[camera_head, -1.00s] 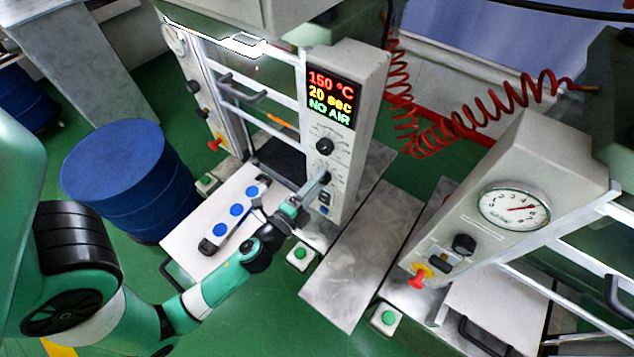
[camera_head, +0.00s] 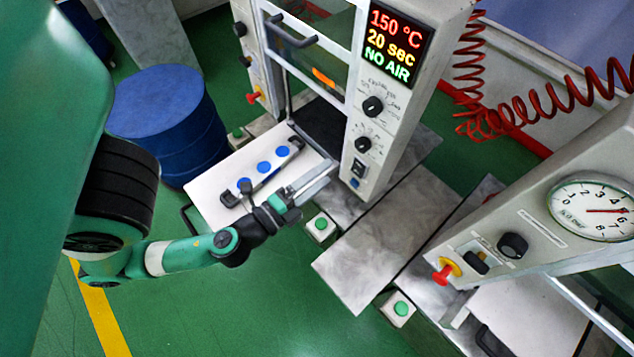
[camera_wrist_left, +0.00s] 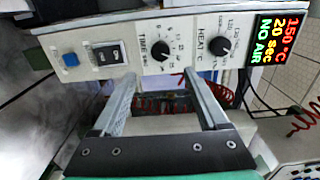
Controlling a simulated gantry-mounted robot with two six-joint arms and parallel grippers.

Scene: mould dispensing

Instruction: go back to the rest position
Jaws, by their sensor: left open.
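My left gripper (camera_head: 312,185) is open and empty in the head view. It is in front of the press control panel (camera_head: 372,125), above the right part of the white tray. In the left wrist view its two fingers (camera_wrist_left: 163,85) stand apart, with the panel's knobs and switches behind them. The panel display (camera_head: 390,45) reads 150 °C, 20 sec, NO AIR. My right gripper is not in view.
A blue drum (camera_head: 170,120) stands behind the tray. Green buttons (camera_head: 320,225) and (camera_head: 400,308) sit on white boxes near the benches. A second machine with a round gauge (camera_head: 592,208) is at the right. A red coiled hose (camera_head: 545,110) hangs behind. Green floor is open in front.

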